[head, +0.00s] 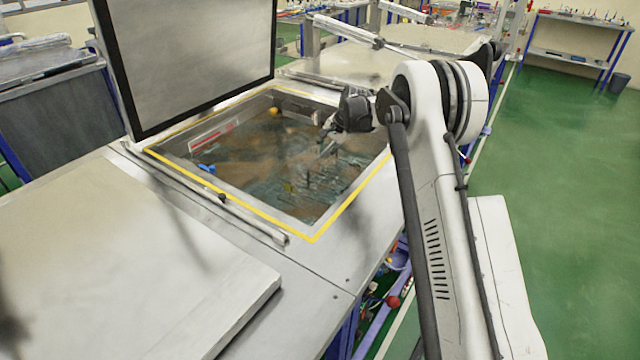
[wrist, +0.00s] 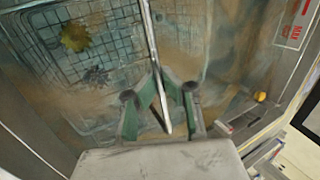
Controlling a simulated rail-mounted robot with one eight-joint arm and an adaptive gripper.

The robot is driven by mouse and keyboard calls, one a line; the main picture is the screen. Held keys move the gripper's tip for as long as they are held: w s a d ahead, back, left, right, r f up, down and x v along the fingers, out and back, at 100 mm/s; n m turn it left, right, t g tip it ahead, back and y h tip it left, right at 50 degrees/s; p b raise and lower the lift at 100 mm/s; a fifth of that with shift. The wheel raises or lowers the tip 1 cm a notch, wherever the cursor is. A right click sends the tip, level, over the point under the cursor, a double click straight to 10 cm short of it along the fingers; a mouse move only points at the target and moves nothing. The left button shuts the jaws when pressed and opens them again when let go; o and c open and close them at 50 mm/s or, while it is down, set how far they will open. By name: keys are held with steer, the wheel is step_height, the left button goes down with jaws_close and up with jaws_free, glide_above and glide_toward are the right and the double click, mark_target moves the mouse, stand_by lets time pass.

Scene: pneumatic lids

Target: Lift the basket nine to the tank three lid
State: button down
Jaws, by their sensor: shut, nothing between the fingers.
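The open tank (head: 172,152) has a yellow-edged rim, and its raised lid (head: 190,60) stands upright behind it. No tank or basket number is readable. Mesh baskets lie in murky water inside; one basket (wrist: 48,52) shows in the wrist view with a yellow item and a dark spiky item in it. A thin metal rod (wrist: 152,45), maybe a basket handle, runs down to my fingers. My gripper (wrist: 160,96) has green fingers and is shut, with the rod's end overlapping it; it does not grip the rod. In the head view my gripper (head: 326,146) is small, over the tank.
A flat closed lid (head: 110,260) covers the near left bench. A long bar (head: 205,195) runs along the tank's left edge. A yellow ball (head: 302,112) and a blue item (head: 207,168) are in the tank. Green floor (head: 560,200) is clear at right.

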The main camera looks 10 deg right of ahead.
steer(key=shift+r, duration=1.5)
steer(key=shift+r+p, duration=1.3)
steer(key=shift+r, duration=2.1)
step_height(320, 180, up, 17)
steer(key=p, duration=0.6)
steer(key=shift+p, duration=0.4)
steer(key=shift+r, duration=0.1)
stand_by(1.3)
